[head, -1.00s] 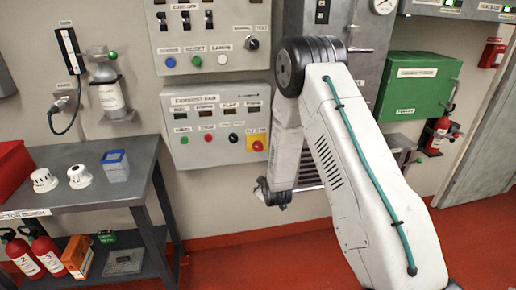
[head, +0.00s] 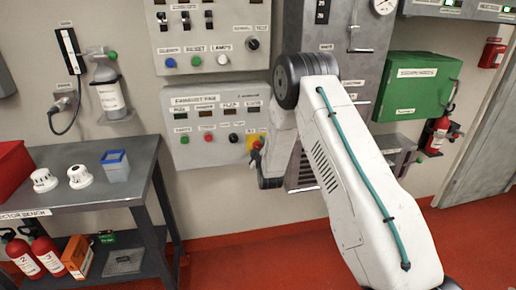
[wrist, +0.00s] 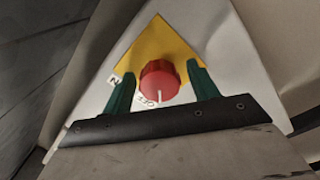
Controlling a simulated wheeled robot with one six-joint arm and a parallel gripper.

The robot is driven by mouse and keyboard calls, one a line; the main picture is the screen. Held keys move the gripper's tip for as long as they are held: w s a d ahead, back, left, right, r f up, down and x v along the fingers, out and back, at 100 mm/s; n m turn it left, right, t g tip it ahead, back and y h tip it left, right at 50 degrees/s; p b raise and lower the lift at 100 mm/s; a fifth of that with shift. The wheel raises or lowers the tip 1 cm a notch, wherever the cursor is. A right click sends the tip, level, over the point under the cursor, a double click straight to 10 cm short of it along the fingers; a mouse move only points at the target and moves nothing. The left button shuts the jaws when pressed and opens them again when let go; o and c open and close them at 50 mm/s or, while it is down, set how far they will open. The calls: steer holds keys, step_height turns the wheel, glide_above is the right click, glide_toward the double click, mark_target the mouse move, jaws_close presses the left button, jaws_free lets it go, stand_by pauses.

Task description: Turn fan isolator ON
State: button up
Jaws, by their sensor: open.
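The fan isolator is a red rotary knob (wrist: 160,82) on a yellow plate (wrist: 157,42), centred in the wrist view. A white mark at the knob's lower edge points down beside a label that seems to read OFF (wrist: 146,100). Another, partly hidden label (wrist: 115,79) sits to its left. In the head view the yellow plate (head: 255,135) is at the lower right of the exhaust fan panel (head: 193,150). My gripper (wrist: 161,75) is open, its green fingers on either side of the knob. Whether they touch it cannot be told. The gripper also shows at the panel (head: 257,154).
Several other buttons, including a black one (head: 234,138), sit left of the isolator. Another control panel (head: 225,35) is above. A grey cabinet (head: 335,60) stands right, partly behind my arm. A workbench (head: 70,205) stands left. The red floor (head: 240,265) in front is bare.

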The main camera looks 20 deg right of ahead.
steer(key=shift+w, duration=0.1)
steer(key=c, duration=1)
steer(key=shift+m, duration=0.3)
steer(key=m, duration=1.3)
steer(key=shift+m, duration=2.2)
